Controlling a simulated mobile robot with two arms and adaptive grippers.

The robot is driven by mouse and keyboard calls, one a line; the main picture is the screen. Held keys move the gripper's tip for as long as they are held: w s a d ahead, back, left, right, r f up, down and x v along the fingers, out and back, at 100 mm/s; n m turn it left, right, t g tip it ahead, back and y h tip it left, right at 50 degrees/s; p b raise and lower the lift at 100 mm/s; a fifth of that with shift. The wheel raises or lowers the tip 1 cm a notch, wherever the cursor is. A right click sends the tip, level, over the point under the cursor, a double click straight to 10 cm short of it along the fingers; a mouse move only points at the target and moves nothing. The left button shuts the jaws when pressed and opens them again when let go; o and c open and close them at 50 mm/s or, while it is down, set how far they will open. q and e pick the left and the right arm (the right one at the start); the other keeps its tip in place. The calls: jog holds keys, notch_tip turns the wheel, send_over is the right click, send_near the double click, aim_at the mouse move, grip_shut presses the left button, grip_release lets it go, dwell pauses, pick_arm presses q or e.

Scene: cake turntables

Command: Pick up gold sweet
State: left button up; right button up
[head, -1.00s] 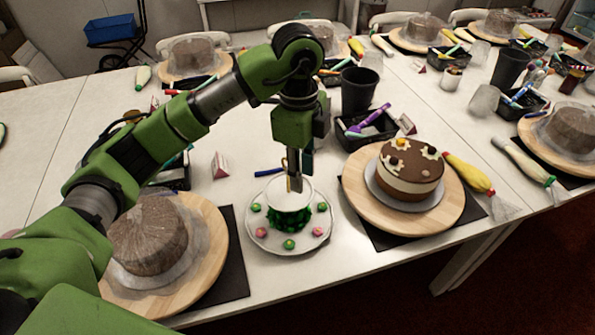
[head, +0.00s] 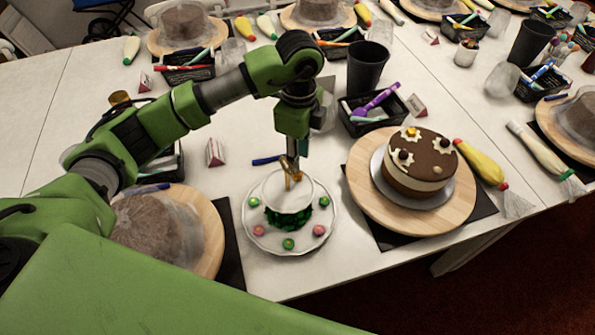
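A small gold sweet (head: 412,132) sits in a pale star decoration at the back of the chocolate-topped cake (head: 437,147). The cake stands on a silver disc on a wooden turntable (head: 365,190). My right gripper is not in view.
A black cup (head: 367,66) and a black basket (head: 347,122) with a purple tool stand behind the cake. A yellow piping bag (head: 480,163) lies to its right. A covered cake (head: 150,228) is at the left. Bare table shows between the bowl's plate and the turntable.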

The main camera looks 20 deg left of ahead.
aim_at(298, 176)
pick_arm(q)
jog(key=shift+f, duration=0.45)
jog(key=shift+w+a+f, duration=0.1)
jog(key=shift+f, duration=0.15)
jog(key=f+p, duration=0.2)
jog(key=f, duration=0.2)
jog(key=shift+a+f, duration=0.2)
jog(key=shift+f, duration=0.3)
jog(key=c, duration=0.5)
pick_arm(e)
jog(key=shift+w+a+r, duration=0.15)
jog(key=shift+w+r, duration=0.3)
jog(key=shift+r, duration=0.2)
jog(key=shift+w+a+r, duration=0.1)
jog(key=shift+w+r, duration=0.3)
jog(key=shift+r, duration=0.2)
